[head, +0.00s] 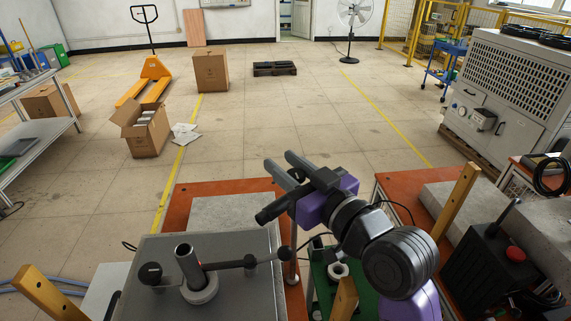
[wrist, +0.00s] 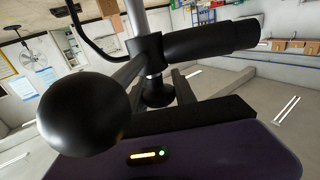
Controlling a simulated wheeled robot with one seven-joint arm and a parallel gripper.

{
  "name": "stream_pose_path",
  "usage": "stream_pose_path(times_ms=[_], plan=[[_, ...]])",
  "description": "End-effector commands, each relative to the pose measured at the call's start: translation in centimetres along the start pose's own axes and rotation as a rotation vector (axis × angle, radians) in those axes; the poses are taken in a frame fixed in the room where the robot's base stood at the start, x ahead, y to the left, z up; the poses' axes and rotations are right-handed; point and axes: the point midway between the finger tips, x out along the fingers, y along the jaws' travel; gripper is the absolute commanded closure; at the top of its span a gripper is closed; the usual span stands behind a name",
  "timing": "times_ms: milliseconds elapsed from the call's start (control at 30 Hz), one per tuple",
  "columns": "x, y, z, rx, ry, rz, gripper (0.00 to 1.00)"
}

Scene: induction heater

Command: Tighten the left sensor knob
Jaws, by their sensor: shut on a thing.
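My gripper (head: 281,164), purple with grey fingers, reaches up and left beside the sensor post in the head view. A black cylindrical sensor (head: 272,208) sticks out left of it, and shows in the wrist view (wrist: 210,40), clamped to an upright metal post (wrist: 138,18). The black sensor knob (wrist: 156,92) sits just below the clamp, between my fingers (wrist: 157,78), which are shut on it.
Wooden posts (head: 457,203) and a black box (head: 492,265) stand right.

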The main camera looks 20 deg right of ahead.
Motion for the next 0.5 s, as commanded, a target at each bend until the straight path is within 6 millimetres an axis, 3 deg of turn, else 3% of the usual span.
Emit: stream_pose_path(times_ms=[33,133,500], plan=[[-0.01,0.06,-0.05,0.000,0.001,0.001,0.66],[-0.01,0.05,-0.04,0.000,0.001,0.001,0.48],[-0.39,0.03,0.08,0.000,0.000,0.000,0.48]])
